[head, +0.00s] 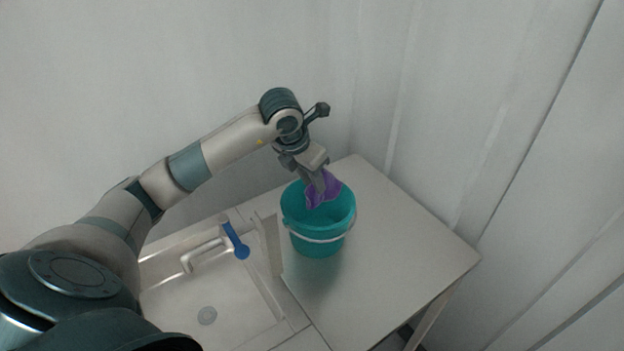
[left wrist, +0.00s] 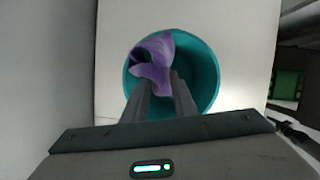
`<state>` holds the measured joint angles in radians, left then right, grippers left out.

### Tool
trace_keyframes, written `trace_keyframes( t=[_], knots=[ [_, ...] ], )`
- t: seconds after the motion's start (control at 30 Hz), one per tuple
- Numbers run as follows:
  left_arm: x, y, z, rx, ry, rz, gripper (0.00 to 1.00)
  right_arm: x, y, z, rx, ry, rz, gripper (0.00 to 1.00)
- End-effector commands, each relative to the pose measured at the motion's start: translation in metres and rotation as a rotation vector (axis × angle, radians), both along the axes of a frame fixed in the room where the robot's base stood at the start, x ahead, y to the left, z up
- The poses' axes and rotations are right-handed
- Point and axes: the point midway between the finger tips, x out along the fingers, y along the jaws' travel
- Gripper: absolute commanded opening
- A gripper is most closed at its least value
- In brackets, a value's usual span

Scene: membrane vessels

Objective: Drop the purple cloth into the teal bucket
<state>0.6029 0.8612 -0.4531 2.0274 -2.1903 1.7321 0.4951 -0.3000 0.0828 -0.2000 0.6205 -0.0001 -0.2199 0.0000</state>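The purple cloth (head: 326,190) hangs crumpled from my left gripper (head: 316,186), over the mouth of the teal bucket (head: 318,241). In the left wrist view the cloth (left wrist: 152,67) lies at the fingertips of the gripper (left wrist: 163,80), with the bucket's round rim (left wrist: 212,70) around it. The fingers are close together on the cloth. The bucket stands upright on the white table, its pale handle resting against its front. How far the cloth's lower end reaches below the rim is hard to tell. My right gripper is in neither view.
A sink (head: 206,290) with a blue-levered faucet (head: 236,241) is left of the bucket. The white tabletop (head: 400,240) is clear to the right of the bucket. Pale walls stand close behind and to the right. A dark device with a green panel (left wrist: 287,84) shows in the left wrist view.

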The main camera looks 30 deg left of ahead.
Motion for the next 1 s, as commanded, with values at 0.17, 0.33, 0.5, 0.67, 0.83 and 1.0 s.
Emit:
trace_keyframes(
  t=[0.17, 0.33, 0.5, 0.67, 0.83, 1.0],
  knots=[
    [0.0, 0.0, 0.0, 0.0, 0.0, 0.0, 0.48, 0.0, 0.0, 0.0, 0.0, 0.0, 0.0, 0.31],
    [0.0, 0.0, 0.0, 0.0, 0.0, 0.0, 0.51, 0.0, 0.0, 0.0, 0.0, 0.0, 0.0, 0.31],
    [0.0, 0.0, 0.0, 0.0, 0.0, 0.0, 0.75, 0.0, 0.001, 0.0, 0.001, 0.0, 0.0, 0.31],
    [0.0, 0.0, 0.0, 0.0, 0.0, 0.0, 0.75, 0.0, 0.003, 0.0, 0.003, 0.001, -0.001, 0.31],
    [0.0, 0.0, 0.004, 0.001, 0.007, 0.0, 0.75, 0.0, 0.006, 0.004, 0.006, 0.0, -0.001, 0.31],
    [-0.002, 0.0, 0.016, 0.006, 0.036, 0.001, 0.75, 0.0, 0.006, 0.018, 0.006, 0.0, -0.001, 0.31]
  ],
)
